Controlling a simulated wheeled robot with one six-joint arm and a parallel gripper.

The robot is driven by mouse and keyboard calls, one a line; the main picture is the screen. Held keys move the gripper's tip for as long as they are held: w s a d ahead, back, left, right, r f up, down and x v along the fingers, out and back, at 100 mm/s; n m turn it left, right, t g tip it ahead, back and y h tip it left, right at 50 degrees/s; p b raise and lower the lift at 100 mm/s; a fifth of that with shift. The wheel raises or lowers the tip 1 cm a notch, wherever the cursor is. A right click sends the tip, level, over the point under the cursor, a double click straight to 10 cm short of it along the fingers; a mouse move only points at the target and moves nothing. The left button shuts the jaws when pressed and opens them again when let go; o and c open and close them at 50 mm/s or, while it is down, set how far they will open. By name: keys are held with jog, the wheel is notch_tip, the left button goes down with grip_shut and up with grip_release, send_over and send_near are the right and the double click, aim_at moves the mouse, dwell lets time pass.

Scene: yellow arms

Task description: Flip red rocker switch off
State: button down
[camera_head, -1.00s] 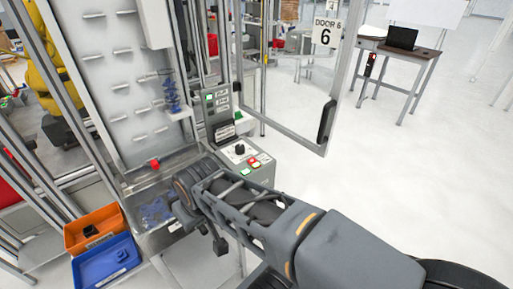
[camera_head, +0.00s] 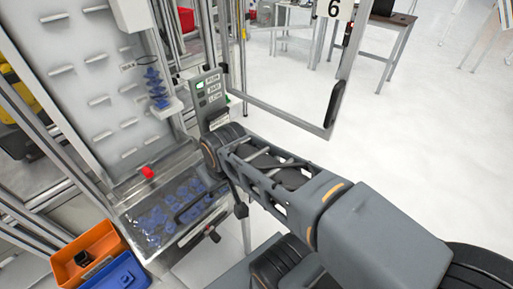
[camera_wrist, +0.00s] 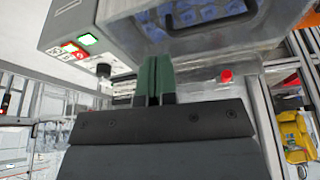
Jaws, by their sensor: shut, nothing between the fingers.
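In the wrist view, a grey control box (camera_wrist: 75,20) is at the upper left. It carries a red switch (camera_wrist: 70,47), with a lit green button (camera_wrist: 88,39) beside it and another red-and-white control (camera_wrist: 80,56) just below. These are too small to read clearly. My gripper (camera_wrist: 156,70) shows with two green fingers shut together and empty. It is to the right of the red switch in the picture and apart from it. In the head view, my arm hides the control box's switches and my gripper.
A clear-topped bin of blue parts (camera_head: 165,205) with a black handle (camera_head: 203,203) lies close by. A red knob (camera_head: 148,172) sits above it. Orange (camera_head: 92,245) and blue (camera_head: 120,277) bins stand at lower left. A framed door (camera_head: 290,125) stands beyond; open floor lies right.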

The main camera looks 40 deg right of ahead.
jog(key=w+d+r+n+g+b, duration=0.1)
jog(key=w+d+n+b, duration=0.3)
jog(key=d+n, duration=0.6)
jog(key=w+d+r+n+g+b, duration=0.1)
jog(key=w+d+n+b, duration=0.3)
jog(key=d+n, duration=0.5)
jog(key=shift+w+d+r+n+g, duration=0.35)
jog(key=shift+w+d+r, duration=0.2)
jog(key=shift+w+d, duration=0.55)
jog(key=shift+w+a, duration=0.1)
jog(key=shift+a, duration=0.05)
jog(key=f, duration=0.4)
jog(key=w+f+b, duration=0.1)
jog(key=f, duration=0.4)
jog(key=f+b, duration=0.1)
jog(key=f, duration=0.4)
jog(key=shift+w+a, duration=0.2)
jog(key=shift+w, duration=0.15)
